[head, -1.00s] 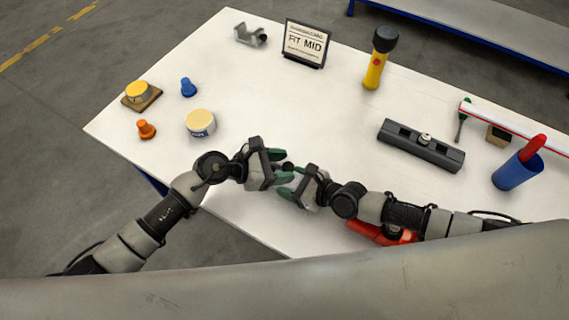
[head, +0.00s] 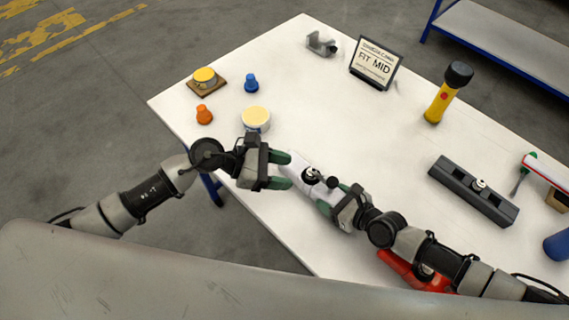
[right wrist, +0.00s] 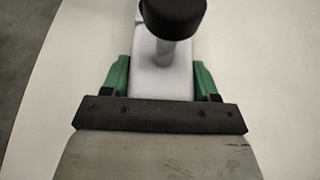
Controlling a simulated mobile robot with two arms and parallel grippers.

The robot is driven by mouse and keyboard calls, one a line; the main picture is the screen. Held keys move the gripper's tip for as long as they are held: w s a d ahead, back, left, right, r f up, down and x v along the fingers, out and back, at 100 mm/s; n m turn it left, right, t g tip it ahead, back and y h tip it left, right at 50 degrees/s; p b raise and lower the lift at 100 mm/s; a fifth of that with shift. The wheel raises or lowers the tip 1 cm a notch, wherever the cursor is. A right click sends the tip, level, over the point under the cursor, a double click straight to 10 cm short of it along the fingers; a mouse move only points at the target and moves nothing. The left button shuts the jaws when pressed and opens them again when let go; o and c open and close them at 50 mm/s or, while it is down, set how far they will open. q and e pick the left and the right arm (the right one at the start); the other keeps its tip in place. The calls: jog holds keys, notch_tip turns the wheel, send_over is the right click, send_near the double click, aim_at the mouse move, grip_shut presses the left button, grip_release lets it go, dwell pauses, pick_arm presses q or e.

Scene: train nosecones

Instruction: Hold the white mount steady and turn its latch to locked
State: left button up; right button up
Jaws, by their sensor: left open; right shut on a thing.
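The white mount (head: 299,166) is a slim white piece with a black round part (head: 311,175) and a black knob (head: 332,183) on it. I cannot tell the latch's setting. My right gripper (head: 333,198) is shut on the mount's right part. In the right wrist view its green fingers (right wrist: 160,78) flank the white body (right wrist: 150,80), and a black knob (right wrist: 175,16) on a pale stem stands in front of them. My left gripper (head: 287,170) is open at the mount's left end, its green fingers apart; contact is unclear.
A cream-lidded tub (head: 256,117), an orange peg (head: 204,114) and a blue peg (head: 251,83) stand near the left gripper. A dark grey rail block (head: 460,188) lies right. A red object (head: 400,270) sits below the right arm. The table middle (head: 345,125) is clear.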

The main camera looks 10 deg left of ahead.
jog(key=o, duration=1.1)
